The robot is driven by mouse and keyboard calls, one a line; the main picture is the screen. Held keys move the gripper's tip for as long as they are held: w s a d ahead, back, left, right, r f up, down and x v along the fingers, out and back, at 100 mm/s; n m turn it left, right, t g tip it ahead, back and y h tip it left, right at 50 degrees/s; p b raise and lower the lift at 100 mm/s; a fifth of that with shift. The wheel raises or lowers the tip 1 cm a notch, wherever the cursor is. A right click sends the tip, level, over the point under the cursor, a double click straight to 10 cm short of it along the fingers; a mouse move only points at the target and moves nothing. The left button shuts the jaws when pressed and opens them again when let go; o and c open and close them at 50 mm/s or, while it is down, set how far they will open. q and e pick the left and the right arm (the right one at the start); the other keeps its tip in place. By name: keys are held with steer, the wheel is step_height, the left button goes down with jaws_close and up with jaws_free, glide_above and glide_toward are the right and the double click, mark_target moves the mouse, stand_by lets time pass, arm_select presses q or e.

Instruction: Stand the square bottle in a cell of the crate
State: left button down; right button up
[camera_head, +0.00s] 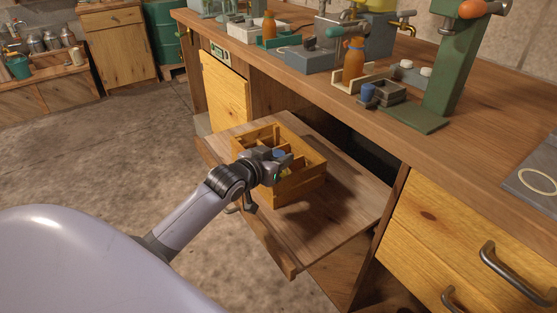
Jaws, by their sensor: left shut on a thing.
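The wooden crate (303,184) stands on the pulled-out shelf, with dividers forming cells inside. My left gripper (284,161) is low over the crate, reaching in from the left. It is shut on a blue-capped bottle (279,154), taken to be the square bottle. Only the cap shows clearly; the gripper and crate hide most of the body, so I cannot tell its shape, whether it touches the crate floor, or exactly which cell it is in. My right gripper is not in view.
The pull-out shelf (345,205) has bare room right of and in front of the crate. The workbench (300,70) overhangs behind it, carrying orange bottles (353,62), a small dark tray (385,93) and a green press stand (455,70). A drawer (470,240) is at the right.

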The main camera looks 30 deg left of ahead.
arm_select(q)
steer(key=c, duration=0.7)
jaws_free()
steer(key=shift+c, duration=0.2)
steer(key=shift+r, duration=0.1)
steer(key=p+v, duration=0.2)
steer(key=v, duration=1)
